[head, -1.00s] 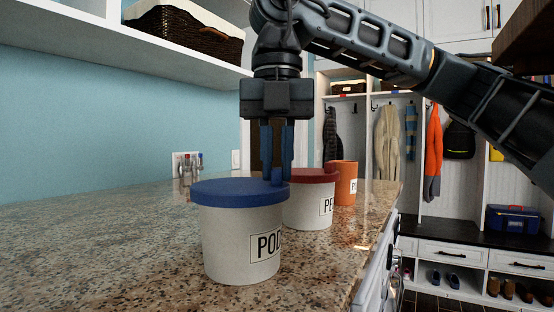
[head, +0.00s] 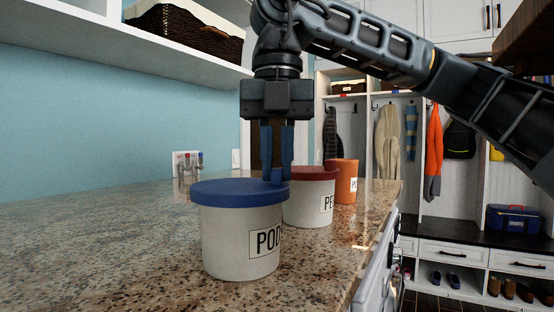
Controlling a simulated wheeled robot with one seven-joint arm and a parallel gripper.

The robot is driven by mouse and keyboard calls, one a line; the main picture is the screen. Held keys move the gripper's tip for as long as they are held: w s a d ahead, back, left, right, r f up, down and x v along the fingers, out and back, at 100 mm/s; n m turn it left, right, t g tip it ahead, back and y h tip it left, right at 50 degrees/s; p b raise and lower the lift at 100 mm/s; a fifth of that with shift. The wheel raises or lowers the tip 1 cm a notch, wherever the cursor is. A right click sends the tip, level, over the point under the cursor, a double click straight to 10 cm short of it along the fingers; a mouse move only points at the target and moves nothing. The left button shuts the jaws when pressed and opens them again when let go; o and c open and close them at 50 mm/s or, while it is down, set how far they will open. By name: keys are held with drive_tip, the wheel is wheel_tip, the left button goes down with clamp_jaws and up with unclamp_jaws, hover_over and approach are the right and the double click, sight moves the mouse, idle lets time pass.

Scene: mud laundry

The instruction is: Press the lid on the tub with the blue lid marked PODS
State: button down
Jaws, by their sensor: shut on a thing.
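The tub marked PODS (head: 235,245) is pale grey and stands upright on the speckled stone counter, near its front edge. Its blue lid (head: 230,195) lies across the top and looks about level. Whether it is fully pressed down cannot be told.
A pale tub with a dark red lid (head: 316,174) stands close behind to the right, and an orange tub (head: 346,185) beyond it. The counter (head: 100,240) is clear to the left. A white shelf with a wicker basket (head: 185,32) hangs at upper left.

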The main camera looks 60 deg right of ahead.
drive_tip(key=shift+s+d+r, duration=0.1)
drive_tip(key=shift+r, duration=0.2)
drive_tip(key=c, duration=1)
unclamp_jaws()
drive_tip(key=shift+o, duration=0.4)
drive_tip(key=o, duration=0.4)
